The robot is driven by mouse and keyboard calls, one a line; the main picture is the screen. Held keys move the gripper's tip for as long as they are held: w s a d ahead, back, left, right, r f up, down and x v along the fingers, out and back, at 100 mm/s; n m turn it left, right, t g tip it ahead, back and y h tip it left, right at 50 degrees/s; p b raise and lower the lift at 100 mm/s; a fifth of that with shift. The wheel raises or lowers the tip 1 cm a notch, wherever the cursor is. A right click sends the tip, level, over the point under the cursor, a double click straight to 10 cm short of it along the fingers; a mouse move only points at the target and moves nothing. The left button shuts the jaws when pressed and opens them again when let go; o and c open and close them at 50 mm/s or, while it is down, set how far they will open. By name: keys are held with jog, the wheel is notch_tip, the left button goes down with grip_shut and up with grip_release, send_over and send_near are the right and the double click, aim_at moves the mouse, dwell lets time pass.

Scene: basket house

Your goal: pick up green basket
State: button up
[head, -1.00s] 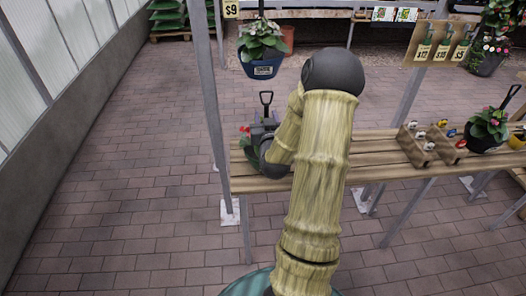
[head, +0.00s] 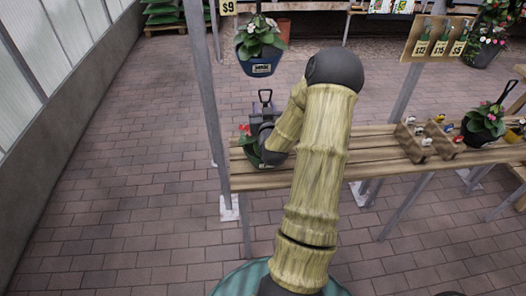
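A green basket (head: 248,152) with red flowers stands on the near left end of the wooden slatted bench. Its black upright handle (head: 265,97) rises above it. Part of the basket is hidden behind my dark wrist. My gripper (head: 262,117) is at the basket, close to the handle. Its fingertips are hidden or too small to make out, so I cannot tell if they are open or touch the handle.
A blue hanging pot (head: 260,64) with a plant is above and behind the bench. A metal post (head: 211,110) stands just left of the basket. Another dark potted basket (head: 478,133) and wooden holders (head: 428,142) are on the bench's right. Brick floor at left is clear.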

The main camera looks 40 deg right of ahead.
jog(key=shift+s+d, duration=0.15)
jog(key=shift+d, duration=0.05)
jog(key=shift+c, duration=0.7)
jog(key=c, duration=0.7)
grip_shut()
jog(key=shift+w+r, duration=0.15)
jog(key=shift+w, duration=0.05)
